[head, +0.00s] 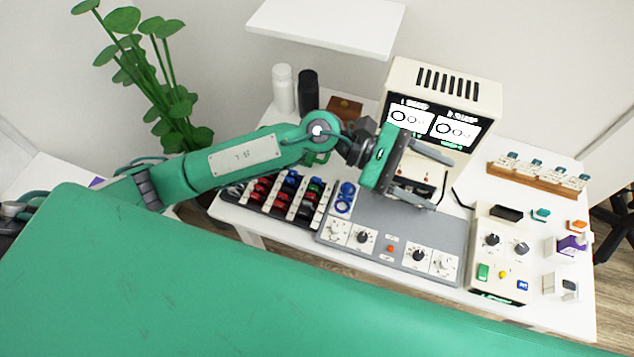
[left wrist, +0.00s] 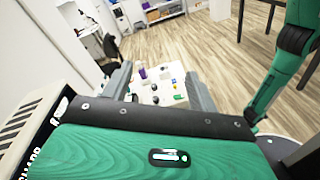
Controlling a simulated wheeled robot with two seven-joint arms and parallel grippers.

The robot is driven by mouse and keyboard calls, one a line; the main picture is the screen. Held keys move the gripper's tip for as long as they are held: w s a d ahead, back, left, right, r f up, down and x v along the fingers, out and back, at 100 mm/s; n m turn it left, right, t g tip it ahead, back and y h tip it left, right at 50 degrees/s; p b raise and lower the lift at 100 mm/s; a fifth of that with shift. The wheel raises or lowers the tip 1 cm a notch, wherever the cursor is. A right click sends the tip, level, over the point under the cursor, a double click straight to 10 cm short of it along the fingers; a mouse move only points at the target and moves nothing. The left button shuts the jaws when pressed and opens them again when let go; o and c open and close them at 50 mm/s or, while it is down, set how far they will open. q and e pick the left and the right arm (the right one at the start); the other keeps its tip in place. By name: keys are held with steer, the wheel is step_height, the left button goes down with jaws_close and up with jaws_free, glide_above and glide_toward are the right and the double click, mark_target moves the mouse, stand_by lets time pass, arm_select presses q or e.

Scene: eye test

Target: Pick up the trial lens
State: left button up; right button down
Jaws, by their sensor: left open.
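Several small red, blue and dark trial lenses sit in rows in a black and white rack (head: 318,210) on the left of the white table. Two blue ring-shaped pieces (head: 345,197) lie at the left end of a grey console; I cannot tell which piece is the trial lens meant. My left gripper (head: 424,176) is open and empty, above the back of the console and in front of the cream display unit, to the right of the rack and rings. In the left wrist view its two fingers (left wrist: 160,84) are spread apart. My right gripper is not in view.
The cream display unit (head: 485,93) stands close behind the left gripper. The grey console (head: 375,215) has knobs, with a cream control box (head: 498,283) to its right. A wooden rack (head: 535,178) stands at the back right. White and black bottles stand behind my arm. A white shelf (head: 325,28) hangs above.

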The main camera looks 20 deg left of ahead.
arm_select(q)
steer(key=w+a+f+m+y, duration=0.1)
steer(key=a+f+m+y, duration=0.4)
steer(key=f+m+y, duration=0.15)
steer(key=m+t+y, duration=0.2)
steer(key=m+y, duration=0.3)
steer(key=y, duration=0.5)
glide_toward(317, 178)
step_height(317, 178, down, 4)
steer(key=shift+r+p, duration=0.1)
steer(key=shift+p, duration=1.15)
steer(key=shift+f, duration=0.65)
step_height(317, 178, down, 4)
steer(key=p, duration=0.3)
steer(key=shift+s+d+f, duration=0.1)
steer(key=shift+f, duration=0.55)
steer(key=c, duration=1)
steer(key=shift+c, duration=0.3)
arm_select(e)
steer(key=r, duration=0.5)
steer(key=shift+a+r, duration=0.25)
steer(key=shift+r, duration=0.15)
